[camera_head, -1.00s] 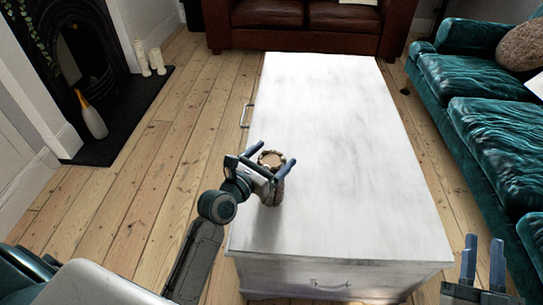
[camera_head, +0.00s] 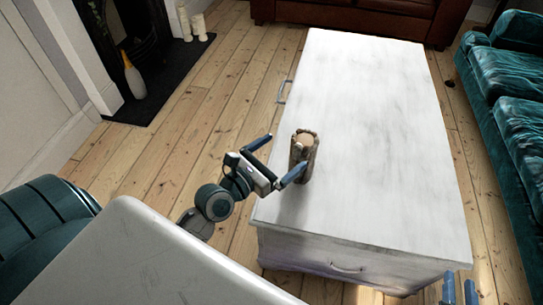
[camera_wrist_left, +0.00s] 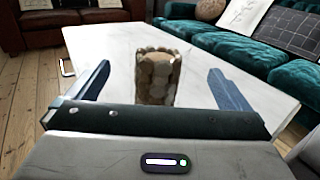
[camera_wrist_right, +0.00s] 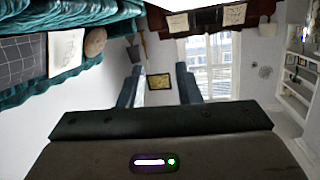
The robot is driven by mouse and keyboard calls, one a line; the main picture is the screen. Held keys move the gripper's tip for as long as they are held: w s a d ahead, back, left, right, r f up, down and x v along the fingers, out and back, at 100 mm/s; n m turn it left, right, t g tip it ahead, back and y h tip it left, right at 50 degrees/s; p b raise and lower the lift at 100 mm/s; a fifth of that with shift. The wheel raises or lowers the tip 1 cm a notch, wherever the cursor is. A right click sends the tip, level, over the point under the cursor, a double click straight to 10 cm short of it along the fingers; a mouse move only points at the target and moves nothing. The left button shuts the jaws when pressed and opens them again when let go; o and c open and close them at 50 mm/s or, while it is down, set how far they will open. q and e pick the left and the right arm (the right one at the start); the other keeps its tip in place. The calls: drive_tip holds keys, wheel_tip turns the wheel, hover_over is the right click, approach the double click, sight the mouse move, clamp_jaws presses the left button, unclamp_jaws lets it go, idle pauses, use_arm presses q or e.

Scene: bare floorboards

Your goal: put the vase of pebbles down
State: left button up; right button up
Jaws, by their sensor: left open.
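In the left wrist view the vase (camera_wrist_left: 158,76) is ahead, between the spread fingers and apart from both. My left gripper (camera_head: 275,160) is open and empty, just left of the vase in the head view. My right gripper (camera_head: 459,290) is at the bottom right of the head view, partly cut off. In the right wrist view its fingers (camera_wrist_right: 160,88) are apart with nothing between them.
The rest of the tabletop is clear. A green sofa (camera_head: 510,90) stands to the right and a brown leather sofa (camera_head: 370,18) at the back. A yellow-necked bottle (camera_head: 133,78) and candles (camera_head: 192,24) stand by the fireplace at left. Floorboards lie open left of the table.

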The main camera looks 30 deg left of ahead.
use_arm(q)
drive_tip(key=s+f+m+g+y, duration=0.1)
drive_tip(key=s+m, duration=0.4)
drive_tip(key=m, duration=1.1)
drive_tip(key=s+f+m+g+y, duration=0.2)
drive_tip(key=s+m, duration=0.4)
drive_tip(key=m, duration=1)
wheel_tip(320, 180, down, 2)
drive_tip(key=shift+s+a+f+y, duration=0.2)
drive_tip(key=shift+a+y, duration=0.25)
drive_tip(key=shift+y, duration=0.15)
use_arm(e)
drive_tip(key=shift+s+a+f+g, duration=0.1)
drive_tip(key=shift+s+f+g, duration=0.35)
drive_tip(key=shift+f, duration=0.2)
drive_tip(key=shift+s+a+f+g, duration=0.1)
drive_tip(key=shift+s+f+g, duration=0.3)
drive_tip(key=shift+f, duration=0.2)
drive_tip(key=shift+f, duration=0.1)
